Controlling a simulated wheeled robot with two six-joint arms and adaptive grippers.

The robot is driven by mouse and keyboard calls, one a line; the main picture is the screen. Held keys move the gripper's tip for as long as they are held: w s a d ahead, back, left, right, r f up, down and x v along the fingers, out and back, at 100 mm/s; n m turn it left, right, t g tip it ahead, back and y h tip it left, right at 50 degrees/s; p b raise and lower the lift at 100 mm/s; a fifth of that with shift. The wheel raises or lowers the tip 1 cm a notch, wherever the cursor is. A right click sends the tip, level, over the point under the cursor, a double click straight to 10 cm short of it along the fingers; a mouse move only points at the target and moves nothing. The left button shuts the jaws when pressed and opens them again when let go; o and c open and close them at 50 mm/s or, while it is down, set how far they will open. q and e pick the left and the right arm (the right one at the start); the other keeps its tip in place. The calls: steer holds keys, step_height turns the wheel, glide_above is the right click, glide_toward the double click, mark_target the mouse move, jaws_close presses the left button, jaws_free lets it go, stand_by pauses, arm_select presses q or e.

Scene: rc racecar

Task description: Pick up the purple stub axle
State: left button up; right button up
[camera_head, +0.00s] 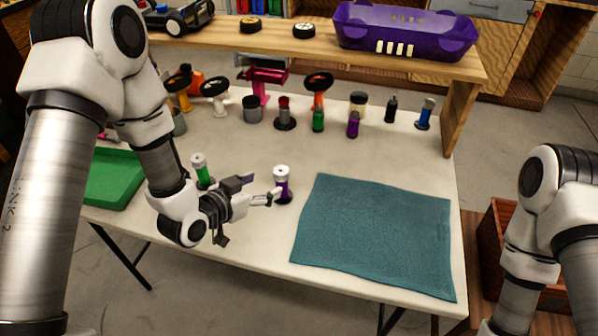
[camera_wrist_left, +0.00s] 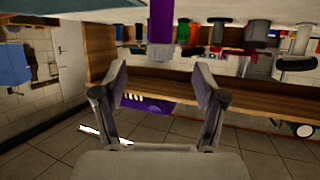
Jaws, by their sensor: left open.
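The purple stub axle (camera_head: 282,185), a purple upright piece with a white top, stands on the table left of the teal mat. In the left wrist view its purple body (camera_wrist_left: 161,22) shows at the top, between the lines of the two fingers but beyond their tips. My left gripper (camera_head: 258,192) is open and empty, just left of the axle in the head view. The gap between its fingertips and the axle is hard to judge. My right arm shows at the right edge; its gripper is out of view.
A green and white piece (camera_head: 201,171) stands just behind my left wrist. A green tray (camera_head: 113,178) lies at the left, and a teal mat (camera_head: 375,235) at the right. Several small parts, including another purple bottle-like one (camera_head: 353,125), stand farther back before a wooden shelf (camera_head: 300,52).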

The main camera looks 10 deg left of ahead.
mark_target(276, 176)
arm_select(q)
steer(key=shift+w+d, duration=0.2)
steer(key=shift+w, duration=0.35)
steer(key=shift+x, duration=0.75)
steer(key=p+x, duration=0.1)
steer(key=x, duration=0.4)
steer(key=shift+w+r, duration=0.15)
steer(key=shift+r, duration=0.15)
steer(key=c, duration=0.5)
jaws_close()
